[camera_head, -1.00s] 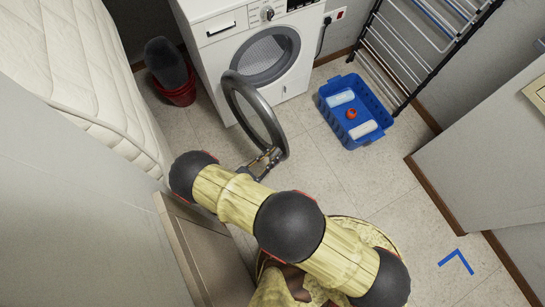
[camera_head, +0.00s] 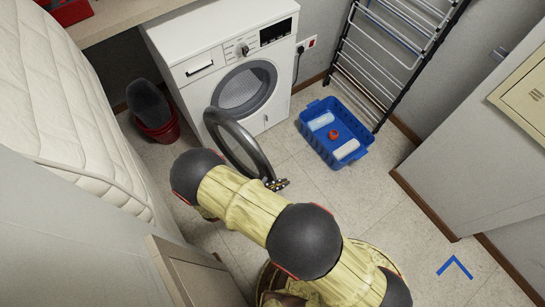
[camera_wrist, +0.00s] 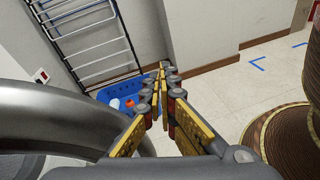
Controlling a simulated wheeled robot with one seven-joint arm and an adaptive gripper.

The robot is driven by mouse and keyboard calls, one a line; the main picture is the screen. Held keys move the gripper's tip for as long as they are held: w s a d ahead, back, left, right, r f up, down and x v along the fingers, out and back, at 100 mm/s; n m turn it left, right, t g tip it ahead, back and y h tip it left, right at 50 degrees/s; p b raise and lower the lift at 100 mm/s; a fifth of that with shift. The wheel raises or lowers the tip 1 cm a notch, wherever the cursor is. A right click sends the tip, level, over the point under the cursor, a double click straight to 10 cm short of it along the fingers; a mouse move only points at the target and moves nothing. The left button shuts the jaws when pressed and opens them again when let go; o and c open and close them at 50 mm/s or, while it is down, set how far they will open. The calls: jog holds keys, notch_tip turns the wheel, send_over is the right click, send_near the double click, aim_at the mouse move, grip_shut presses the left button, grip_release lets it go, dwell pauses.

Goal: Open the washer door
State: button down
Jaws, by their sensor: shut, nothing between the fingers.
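The white washer (camera_head: 222,58) stands at the back of the closet in the head view. Its round door (camera_head: 240,143), a grey ring with glass, stands swung wide open toward me, apart from the drum opening (camera_head: 246,87). My gripper (camera_head: 279,185) is at the near lower edge of the door ring, partly hidden behind my arm. In the wrist view the fingers (camera_wrist: 162,80) are closed together with nothing between them. The door ring (camera_wrist: 60,115) fills the left of that view, close beside the fingers; I cannot tell whether they touch.
A blue basket (camera_head: 337,133) with bottles and a red item sits right of the washer, before a drying rack (camera_head: 390,60). A red bucket (camera_head: 160,130) stands left. A mattress (camera_head: 75,125) leans along the left wall. Floor between the basket and my base is clear.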

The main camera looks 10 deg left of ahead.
jog(key=s+d+r+m+g+p, duration=0.15)
jog(key=d+m+g, duration=0.25)
jog(key=m+g, duration=0.45)
jog(key=w+a+r+m+g+y+p, duration=0.2)
jog(key=w+r+m+y+p, duration=0.2)
jog(key=w+r+m+y, duration=0.5)
jog(key=w+a+r+m+g+y+p, duration=0.1)
jog(key=w+a+r+m+y+p, duration=0.3)
jog(key=w+m, duration=0.6)
jog(key=s+a+f+m+y+b, duration=0.1)
jog(key=s+f+b, duration=0.4)
jog(key=f, duration=0.6)
jog(key=shift+s+a+m+b, duration=0.35)
jog(key=shift+s+a+m, duration=0.2)
jog(key=shift+s, duration=0.85)
